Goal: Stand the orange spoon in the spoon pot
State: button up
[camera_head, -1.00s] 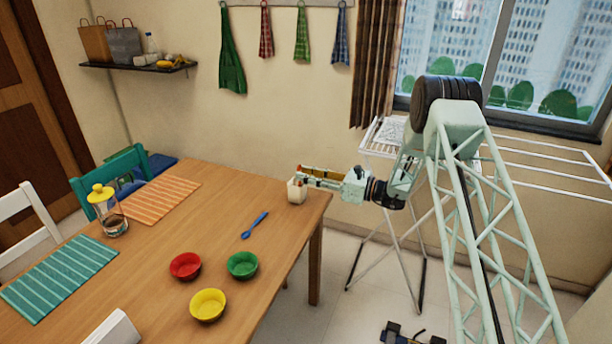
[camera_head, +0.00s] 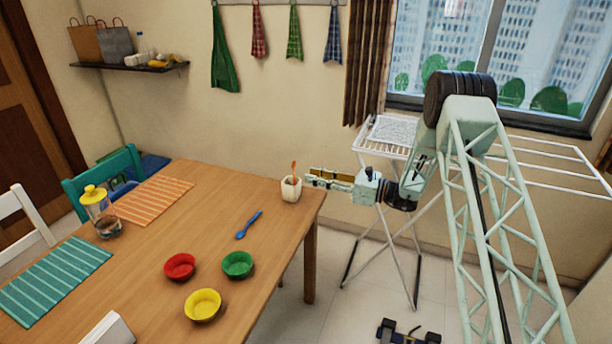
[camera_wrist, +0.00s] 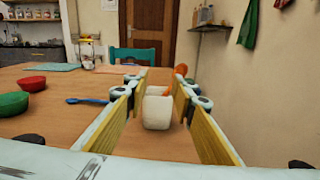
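The spoon pot (camera_head: 291,190) is a small white pot near the table's far right corner. The orange spoon (camera_head: 294,170) stands upright in it, its upper part showing above the rim. In the wrist view the pot (camera_wrist: 157,112) is straight ahead between the fingers, and an orange part of the spoon (camera_wrist: 181,70) shows above and behind it.
A blue spoon (camera_head: 249,225) lies on the wooden table. Red (camera_head: 180,267), green (camera_head: 237,264) and yellow (camera_head: 203,305) bowls stand nearer. A lidded jar (camera_head: 101,212) stands at the left by an orange striped mat (camera_head: 152,198). A drying rack (camera_head: 395,140) stands behind my arm.

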jog(key=shift+v, duration=2.95)
jog(key=s+a+r+n+g+h, duration=0.1)
jog(key=s+a+r+n+g, duration=0.15)
jog(key=s+r, duration=0.5)
jog(key=s+a+r+n+g+h, duration=0.1)
jog(key=s+a+r+n+g, duration=0.2)
jog(key=s+r, duration=0.4)
jog(key=s+d+r+n+g+h, duration=0.1)
jog(key=s+r+n+h, duration=0.15)
jog(key=s+r, duration=0.45)
jog(key=s+r+n+g+h, duration=0.15)
jog(key=s+r+n, duration=0.25)
jog(key=s, duration=0.5)
jog(key=s+d+r+n+t+h, duration=0.2)
jog(key=s+d, duration=0.4)
jog(key=s, duration=0.6)
jog(key=s+d+r+n+t+h, duration=0.2)
jog(key=s+d+n+h, duration=0.3)
jog(key=s, duration=0.8)
jog(key=s+d+r+n+t+h, duration=0.1)
jog(key=s+d+r+n+h, duration=0.1)
jog(key=s+d, duration=0.6)
jog(key=shift+s+d+r+n+t+h, duration=0.35)
jog(key=shift+s+n+h, duration=0.6)
jog(key=shift+s, duration=1.3)
